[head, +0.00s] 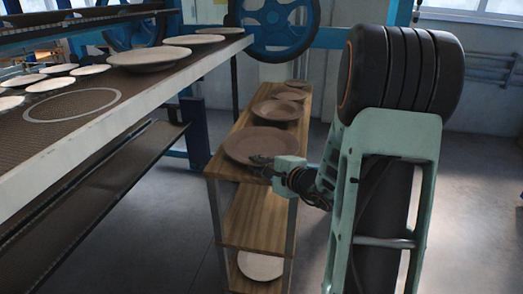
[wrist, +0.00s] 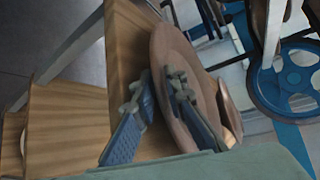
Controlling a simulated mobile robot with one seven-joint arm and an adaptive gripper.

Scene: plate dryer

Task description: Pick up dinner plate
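The large brown dinner plate (head: 262,143) lies on the front of the wooden shelf unit's top board (head: 222,167) in the head view. The same plate (wrist: 170,50) fills the middle of the wrist view. My gripper (head: 262,161) is at the plate's near right rim. In the wrist view my gripper (wrist: 160,82) has its fingers apart, one over the plate and the other outside its rim, above bare wood. The rim appears to lie between the fingers. Whether either finger touches it I cannot tell.
Smaller brown plates (head: 276,110) stand in a row behind it. A pale plate (head: 260,265) lies on a lower shelf. At left, a long rack (head: 60,150) holds several pale plates and a bare ring mark (head: 72,105). Blue wheels (head: 277,25) stand behind.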

